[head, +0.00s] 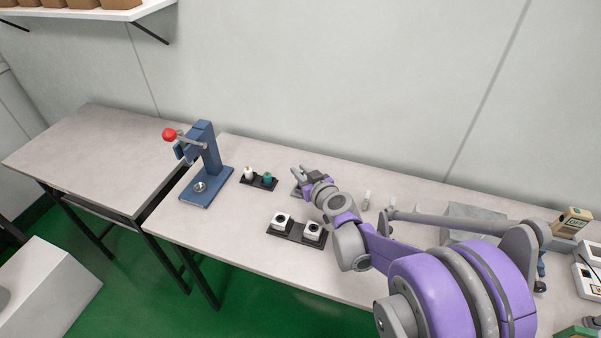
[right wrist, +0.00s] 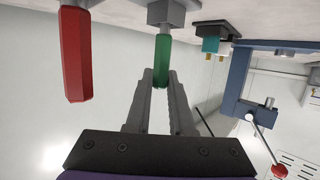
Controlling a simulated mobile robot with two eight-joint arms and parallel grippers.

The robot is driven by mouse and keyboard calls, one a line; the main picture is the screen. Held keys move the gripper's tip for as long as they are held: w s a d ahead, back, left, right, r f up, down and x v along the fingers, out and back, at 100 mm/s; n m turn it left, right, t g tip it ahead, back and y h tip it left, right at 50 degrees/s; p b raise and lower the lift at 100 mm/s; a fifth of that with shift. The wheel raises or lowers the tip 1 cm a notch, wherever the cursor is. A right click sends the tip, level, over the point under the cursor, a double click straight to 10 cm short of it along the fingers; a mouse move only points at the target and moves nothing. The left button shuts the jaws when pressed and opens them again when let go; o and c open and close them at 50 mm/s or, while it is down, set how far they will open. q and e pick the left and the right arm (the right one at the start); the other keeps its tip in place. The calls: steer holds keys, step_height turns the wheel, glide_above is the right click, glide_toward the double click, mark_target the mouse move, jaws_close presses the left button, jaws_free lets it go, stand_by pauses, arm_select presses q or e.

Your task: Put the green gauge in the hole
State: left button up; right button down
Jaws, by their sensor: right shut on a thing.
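The green gauge (right wrist: 162,52) is a faceted green handle pointing into a grey block (right wrist: 166,12) in the right wrist view. My right gripper (right wrist: 161,76) is shut on the handle's end. In the head view my right gripper (head: 299,172) is over the table behind the dark tray (head: 296,235), and the green gauge cannot be made out there. Two white blocks (head: 281,219) (head: 313,231) with dark round holes in their tops sit on that tray. My left gripper is not in view.
A red gauge (right wrist: 75,55) stands beside the green one in a similar grey block. A blue press (head: 208,160) with a red knob stands to the left. A small dark tray (head: 258,182) holds a white and a teal piece. The table's left front is clear.

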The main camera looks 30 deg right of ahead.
steer(key=shift+f, duration=0.1)
steer(key=c, duration=0.8)
jaws_free()
